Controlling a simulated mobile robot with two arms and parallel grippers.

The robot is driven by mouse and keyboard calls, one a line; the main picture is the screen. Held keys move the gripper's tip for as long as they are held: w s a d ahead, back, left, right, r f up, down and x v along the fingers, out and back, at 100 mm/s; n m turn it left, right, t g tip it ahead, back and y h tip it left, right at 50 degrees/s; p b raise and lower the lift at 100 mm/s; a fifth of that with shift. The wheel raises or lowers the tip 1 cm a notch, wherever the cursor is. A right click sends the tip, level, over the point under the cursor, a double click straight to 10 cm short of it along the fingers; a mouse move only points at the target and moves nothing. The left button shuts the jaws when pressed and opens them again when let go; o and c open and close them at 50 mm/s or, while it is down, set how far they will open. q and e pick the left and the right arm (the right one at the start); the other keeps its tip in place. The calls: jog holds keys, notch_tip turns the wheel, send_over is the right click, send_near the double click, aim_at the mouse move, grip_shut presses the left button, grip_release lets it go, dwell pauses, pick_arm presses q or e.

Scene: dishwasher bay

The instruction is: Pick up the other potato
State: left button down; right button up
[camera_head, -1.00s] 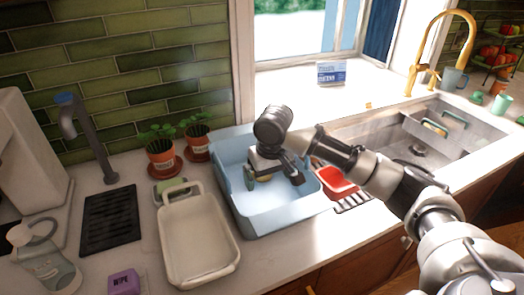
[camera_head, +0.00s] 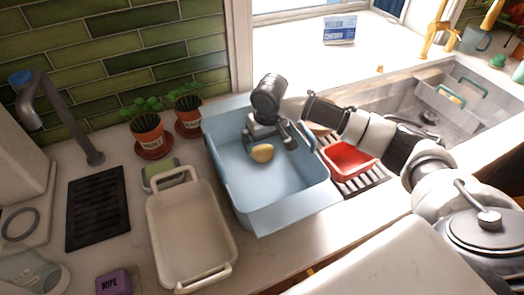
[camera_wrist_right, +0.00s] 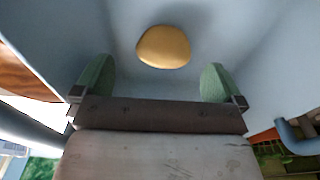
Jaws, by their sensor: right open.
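A yellow-brown potato (camera_head: 262,153) lies in the light blue basin (camera_head: 286,210). My right gripper (camera_head: 268,139) is inside the basin, above and beside the potato, open and empty. In the right wrist view the potato (camera_wrist_right: 163,47) lies ahead of the green fingertips of my right gripper (camera_wrist_right: 157,76), near the middle between them, and they do not touch it. A small yellowish item (camera_head: 451,99) sits in the container in the sink; it is too small to name surely. My left gripper is out of view.
A cream tray (camera_head: 191,279) stands left of the basin, with a sponge (camera_head: 160,175) behind it. A red container (camera_head: 347,160) stands right of the basin on a dark rack. Potted herbs (camera_head: 147,133) stand behind. The basin walls surround my right gripper.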

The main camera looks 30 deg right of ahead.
aim_at(263, 147)
jog(key=shift+w+a+f+p, duration=0.1)
jog(key=shift+f+p, duration=0.05)
jog(key=shift+f, duration=0.65)
jog(key=shift+w+a+f+p, duration=0.1)
jog(key=shift+w+f+p, duration=0.1)
jog(key=shift+f, duration=0.55)
jog(key=shift+w+f+p, duration=0.1)
jog(key=shift+f+p, duration=0.05)
jog(key=shift+f, duration=0.65)
jog(key=c, duration=0.9)
